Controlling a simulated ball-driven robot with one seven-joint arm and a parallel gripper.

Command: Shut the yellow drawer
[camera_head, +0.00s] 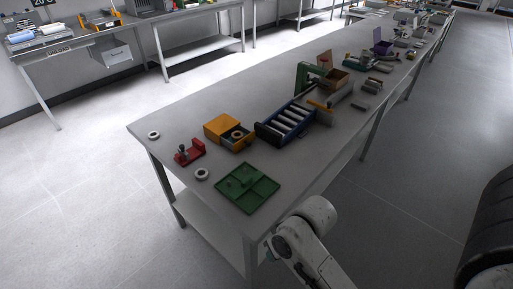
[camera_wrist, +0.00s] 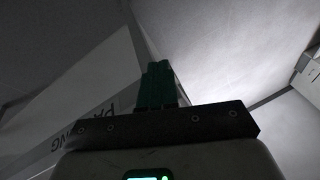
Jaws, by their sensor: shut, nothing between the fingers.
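The yellow drawer box (camera_head: 222,124) stands on the near part of the long grey table in the head view. Its drawer (camera_head: 242,145) appears pulled out toward the near right, with a pale ring (camera_head: 237,134) inside it. In the wrist view my gripper (camera_wrist: 159,70) shows its green fingers shut together, with nothing between them. The wrist view does not show the drawer. In the head view my arm is low beside the table's near end, well apart from the drawer, and the fingertips cannot be made out there.
A green tray (camera_head: 264,199) lies nearest on the table (camera_head: 152,130). A red fixture (camera_head: 188,153) and a pale ring (camera_head: 202,174) lie left of it, another ring (camera_head: 153,135) farther left. A blue roller rack (camera_head: 286,121) stands close right of the drawer. Bare tabletop lies behind the box.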

